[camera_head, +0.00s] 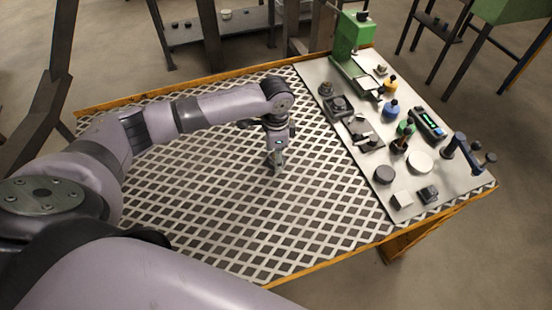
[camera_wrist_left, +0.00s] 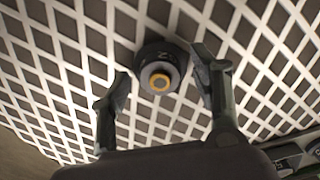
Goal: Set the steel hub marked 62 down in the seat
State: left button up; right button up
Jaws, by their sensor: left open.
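A dark round hub (camera_wrist_left: 151,60) with a grey raised centre and an orange ring shows in the left wrist view. Part of a marking shows on its dark rim, but I cannot read a full number. My left gripper (camera_wrist_left: 165,88) is open, with one finger on each side of the hub; I see no clear contact. In the head view my left gripper (camera_head: 275,162) points down over the mesh table, and the hub is not distinguishable there. A dark square block with a round centre (camera_head: 338,105) sits on the pale plate; I cannot tell whether it is the seat. My right gripper is not in view.
The pale plate (camera_head: 385,200) on the right carries several small items: a green machine (camera_head: 352,40), coloured bottles, dark and white discs, and a blue-black lever fixture (camera_head: 460,147). The patterned mesh table (camera_head: 215,215) is mostly clear, with an orange-brown edge.

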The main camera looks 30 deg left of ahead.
pick_arm(q)
jog(key=shift+c, duration=0.4)
jog(key=shift+s, duration=0.1)
grip_shut()
